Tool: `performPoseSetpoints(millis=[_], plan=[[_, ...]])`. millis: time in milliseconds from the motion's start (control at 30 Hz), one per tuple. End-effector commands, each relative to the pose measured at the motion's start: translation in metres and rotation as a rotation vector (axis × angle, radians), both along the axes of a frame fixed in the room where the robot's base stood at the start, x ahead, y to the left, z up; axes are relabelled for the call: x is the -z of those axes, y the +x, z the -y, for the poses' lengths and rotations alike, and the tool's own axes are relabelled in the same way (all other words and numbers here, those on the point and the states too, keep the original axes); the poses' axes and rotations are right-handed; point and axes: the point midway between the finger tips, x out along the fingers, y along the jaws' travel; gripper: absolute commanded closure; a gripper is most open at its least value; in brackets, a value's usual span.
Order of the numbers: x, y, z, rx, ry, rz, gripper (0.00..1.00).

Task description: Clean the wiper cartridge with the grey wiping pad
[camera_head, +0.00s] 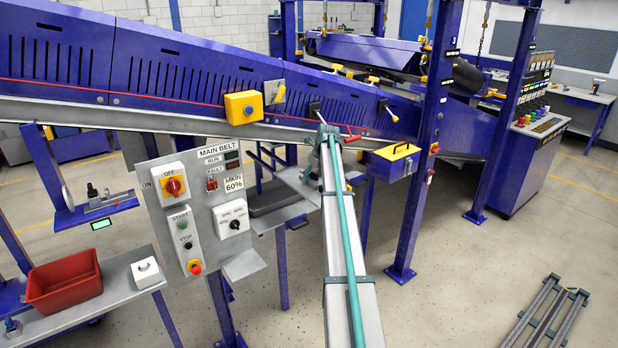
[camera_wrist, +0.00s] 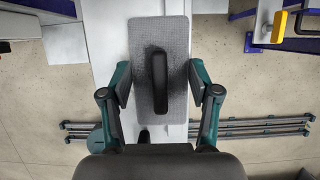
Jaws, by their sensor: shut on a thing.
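My gripper (camera_wrist: 160,84) is shut on the grey wiping pad (camera_wrist: 142,35), a flat rectangle with a dark raised handle in its middle. The teal-linked fingers press at the pad's left and right edges in the wrist view. In the head view my gripper (camera_head: 325,138) is at the far end of my arm, close to the conveyor side; the pad is hidden there. A pale flat surface (camera_wrist: 106,45) lies behind the pad; I cannot tell whether they touch. I cannot single out the wiper cartridge with certainty in either view.
The blue conveyor frame (camera_head: 170,62) runs across behind my gripper. The control panel (camera_head: 195,205) stands left of my arm and a blue post (camera_head: 415,170) right. A dark flat piece (camera_head: 277,197) lies near the arm. A red bin (camera_head: 65,283) sits lower left.

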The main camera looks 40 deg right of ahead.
Motion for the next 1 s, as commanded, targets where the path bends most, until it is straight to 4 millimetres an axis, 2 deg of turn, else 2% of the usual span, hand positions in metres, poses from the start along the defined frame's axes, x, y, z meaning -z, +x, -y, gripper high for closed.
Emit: performPoseSetpoints(millis=[133, 567, 1000], plan=[[0.001, 0.000, 0.009, 0.000, 0.000, -0.001, 0.66], [0.001, -0.017, 0.007, -0.001, 0.000, -0.002, 0.66], [0.000, -0.018, -0.024, -0.002, 0.000, -0.006, 0.66]])
